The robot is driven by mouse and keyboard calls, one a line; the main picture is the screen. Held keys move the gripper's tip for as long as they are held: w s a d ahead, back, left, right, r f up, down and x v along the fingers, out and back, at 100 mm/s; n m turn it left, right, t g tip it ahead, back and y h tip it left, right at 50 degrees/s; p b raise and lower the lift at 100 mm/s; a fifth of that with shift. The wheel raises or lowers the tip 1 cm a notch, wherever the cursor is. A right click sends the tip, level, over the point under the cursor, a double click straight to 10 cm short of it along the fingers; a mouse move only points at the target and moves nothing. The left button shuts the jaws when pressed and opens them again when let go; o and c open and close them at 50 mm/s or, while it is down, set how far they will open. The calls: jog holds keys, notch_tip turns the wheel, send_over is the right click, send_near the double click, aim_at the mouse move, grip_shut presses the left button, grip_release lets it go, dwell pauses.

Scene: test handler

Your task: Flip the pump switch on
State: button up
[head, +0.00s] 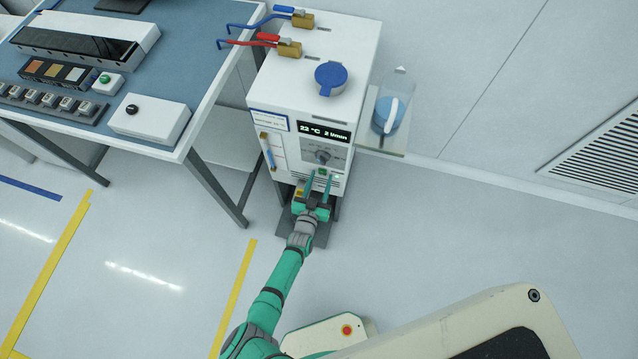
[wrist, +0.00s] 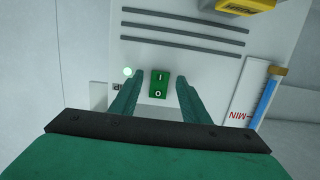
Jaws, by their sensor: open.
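The pump switch is a small green rocker marked I and O (wrist: 159,83) on the white unit's front panel. In the head view the white unit (head: 290,88) stands right of the table, and the small switch is barely visible low on its front. My gripper (head: 318,178) is at the lower front of the unit. In the wrist view my gripper (wrist: 160,77) is open, with one finger on each side of the switch and a gap to both. Nothing is held. I cannot tell whether the fingertips touch the panel.
A lit indicator (wrist: 127,71) is beside the switch. The unit's display (head: 325,132) reads 22 °C and 2 l/min. A level gauge (wrist: 264,100) with a MIN mark is on the same face. A jug (head: 388,114) stands on a shelf to the right. Open floor (head: 430,230) lies at right.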

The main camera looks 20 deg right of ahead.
jog(key=shift+a, duration=0.1)
jog(key=shift+v, duration=0.95)
jog(key=v, duration=0.8)
jog(key=shift+s, duration=0.4)
jog(key=shift+a, duration=0.1)
